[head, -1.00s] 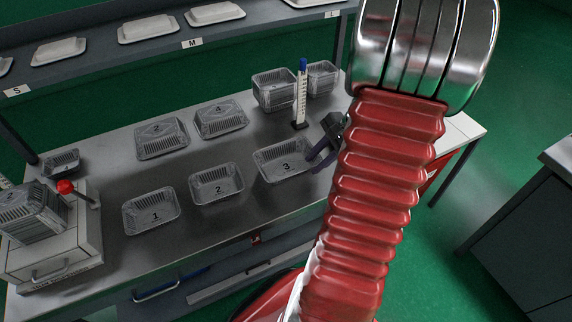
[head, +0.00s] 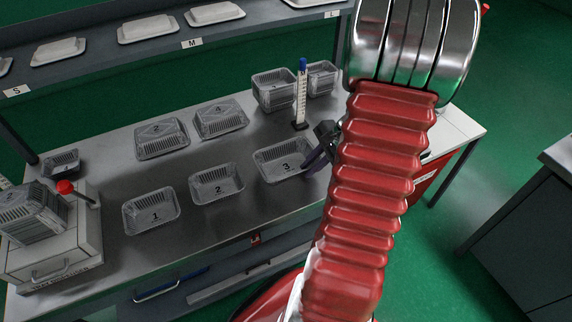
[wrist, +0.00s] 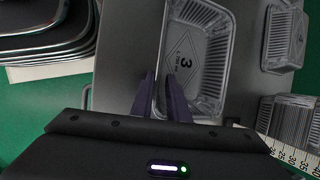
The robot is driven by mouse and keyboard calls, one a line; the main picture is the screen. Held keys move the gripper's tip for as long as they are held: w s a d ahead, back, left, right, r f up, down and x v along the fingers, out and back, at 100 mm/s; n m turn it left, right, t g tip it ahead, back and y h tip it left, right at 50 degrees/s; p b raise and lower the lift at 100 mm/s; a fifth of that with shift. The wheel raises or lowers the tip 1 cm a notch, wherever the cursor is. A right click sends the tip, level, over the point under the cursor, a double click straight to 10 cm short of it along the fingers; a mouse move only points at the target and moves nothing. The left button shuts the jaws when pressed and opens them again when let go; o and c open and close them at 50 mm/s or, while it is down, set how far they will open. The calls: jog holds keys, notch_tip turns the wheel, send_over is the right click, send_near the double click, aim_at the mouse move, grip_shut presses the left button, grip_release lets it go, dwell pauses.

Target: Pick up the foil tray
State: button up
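The foil tray marked 3 (head: 275,168) stands open side up on the metal bench, at the right end of the front row. It also shows in the wrist view (wrist: 208,62), reaching past the top edge. My gripper (head: 314,158) is at the tray's right end in the head view. In the wrist view my gripper (wrist: 161,80) has two dark purple fingers apart, at the tray's left side wall. One finger is outside the wall and the other overlaps the tray's inside. Contact with the rim cannot be told.
Foil trays marked 1 (head: 151,211) and 2 (head: 216,184) stand left in the same row. Upturned trays (head: 161,138) and stacked trays (head: 273,90) are behind. A white ruler post (head: 301,100) with a blue top stands close behind tray 3. Bench (head: 100,165) is bare between rows.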

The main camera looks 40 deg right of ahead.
grip_shut()
notch_tip(320, 180, up, 10)
dwell(0.8)
dwell(0.5)
